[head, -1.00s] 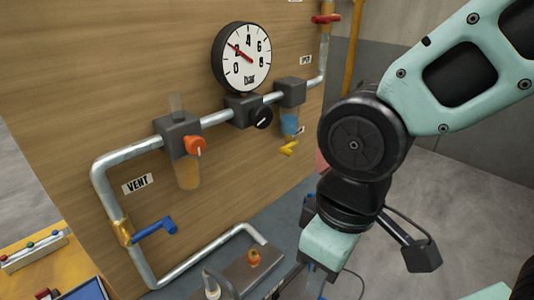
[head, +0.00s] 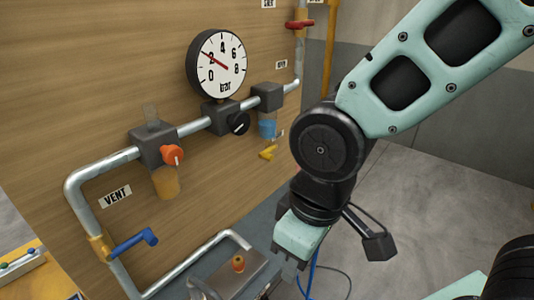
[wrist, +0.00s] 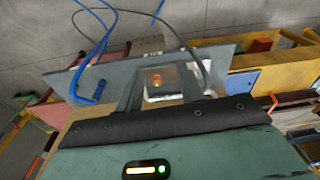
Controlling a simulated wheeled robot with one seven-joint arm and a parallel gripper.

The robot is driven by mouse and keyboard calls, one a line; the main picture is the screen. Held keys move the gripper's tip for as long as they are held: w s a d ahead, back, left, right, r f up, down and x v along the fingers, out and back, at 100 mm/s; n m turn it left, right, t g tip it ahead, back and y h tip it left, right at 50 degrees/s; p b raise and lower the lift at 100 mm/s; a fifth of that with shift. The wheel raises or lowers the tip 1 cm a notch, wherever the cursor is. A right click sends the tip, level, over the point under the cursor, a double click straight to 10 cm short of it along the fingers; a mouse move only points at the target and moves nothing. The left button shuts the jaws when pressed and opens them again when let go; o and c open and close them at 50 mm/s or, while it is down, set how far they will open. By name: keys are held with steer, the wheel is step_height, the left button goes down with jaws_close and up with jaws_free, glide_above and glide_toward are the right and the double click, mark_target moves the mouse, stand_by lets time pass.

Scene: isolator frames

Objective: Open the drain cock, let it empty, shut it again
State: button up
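The yellow drain cock lever (head: 268,153) sits under a filter bowl with blue liquid (head: 267,125) on the wooden panel. It slants down to the left, and a label beside it is partly hidden. My gripper (head: 290,272) hangs below and a little right of the cock, apart from it, pointing down. In the wrist view my gripper (wrist: 162,90) shows two fingers spread apart with nothing held between them. The cock is not clearly seen in the wrist view.
An orange knob (head: 173,154), a black knob (head: 239,123), a blue vent lever (head: 134,242) and a red valve handle (head: 299,25) are on the pipework.

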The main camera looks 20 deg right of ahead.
steer(key=w+d+f+m+t+y+p, duration=0.1)
steer(key=w+f+t+p, duration=0.1)
steer(key=w, duration=0.5)
steer(key=w+d+f+m+t+y+p, duration=0.1)
steer(key=w+f+t, duration=0.15)
steer(key=w, duration=0.45)
steer(key=m+t+y+p, duration=0.6)
steer(key=m+t+y, duration=0.1)
steer(key=m+t, duration=0.3)
glide_toward(264, 156)
steer(key=b+x, duration=0.3)
steer(key=b, duration=0.1)
steer(key=b+x, duration=0.4)
steer(key=b, duration=0.1)
steer(key=b+x, duration=0.3)
steer(key=b, duration=0.1)
steer(key=shift+w+d+f+b, duration=0.15)
steer(key=shift+w+f+b, duration=0.1)
steer(key=shift+w+b, duration=0.15)
steer(key=shift+w+a, duration=0.2)
steer(key=shift+w, duration=0.05)
steer(key=shift+c, duration=0.4)
